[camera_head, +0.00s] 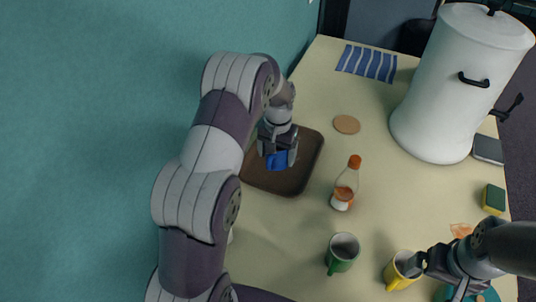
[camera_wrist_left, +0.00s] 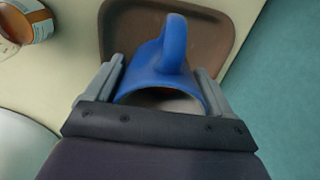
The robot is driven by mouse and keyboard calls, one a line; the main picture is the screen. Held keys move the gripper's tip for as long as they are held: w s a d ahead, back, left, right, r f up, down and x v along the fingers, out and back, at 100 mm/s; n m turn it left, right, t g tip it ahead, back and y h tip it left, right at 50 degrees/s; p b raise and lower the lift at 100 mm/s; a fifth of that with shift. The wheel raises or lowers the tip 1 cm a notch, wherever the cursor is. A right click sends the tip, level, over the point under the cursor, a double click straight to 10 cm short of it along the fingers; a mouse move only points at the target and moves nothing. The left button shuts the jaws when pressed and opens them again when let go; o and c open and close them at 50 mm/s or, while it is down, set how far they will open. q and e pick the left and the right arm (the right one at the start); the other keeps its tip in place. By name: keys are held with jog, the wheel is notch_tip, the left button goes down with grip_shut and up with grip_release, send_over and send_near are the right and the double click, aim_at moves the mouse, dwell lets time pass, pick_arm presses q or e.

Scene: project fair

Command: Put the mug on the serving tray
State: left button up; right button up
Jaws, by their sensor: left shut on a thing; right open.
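My left gripper (camera_head: 277,148) is shut on a blue mug (camera_head: 278,160) over the brown serving tray (camera_head: 313,143). In the left wrist view the mug (camera_wrist_left: 163,68) sits between the two fingers of the left gripper (camera_wrist_left: 160,88), with its handle toward the tray (camera_wrist_left: 232,15). I cannot tell whether the mug touches the tray. No other thing shows on the tray. My right gripper (camera_head: 418,265) is open at the lower right, beside a yellow mug (camera_head: 399,270).
A bottle with an orange cap (camera_head: 345,183) stands right of the tray. A green mug (camera_head: 343,252) stands nearer. A round coaster (camera_head: 347,124), a striped cloth (camera_head: 367,62), a large white urn (camera_head: 460,85) and a sponge (camera_head: 494,199) are also on the table (camera_head: 285,240).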

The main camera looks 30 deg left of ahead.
pick_arm(q)
jog(key=a+f, duration=0.1)
jog(key=w+a+f, duration=0.1)
jog(key=a+p, duration=0.1)
jog(key=a, duration=0.1)
jog(key=shift+w+a+f, duration=0.1)
jog(key=shift+w+f, duration=0.3)
jog(key=f, duration=0.1)
jog(key=f+p, duration=0.1)
jog(key=f, duration=0.1)
jog(key=shift+s+f, duration=0.2)
jog(key=shift+f, duration=0.05)
jog(key=shift+w+f, duration=0.15)
jog(key=shift+f, duration=0.15)
pick_arm(e)
jog(key=r, duration=0.2)
jog(key=shift+w+r, duration=0.25)
jog(key=shift+r, duration=0.1)
pick_arm(q)
jog(key=shift+f, duration=0.1)
pick_arm(e)
jog(key=shift+f, duration=0.15)
pick_arm(q)
jog(key=o, duration=1.1)
pick_arm(e)
jog(key=shift+s, duration=0.1)
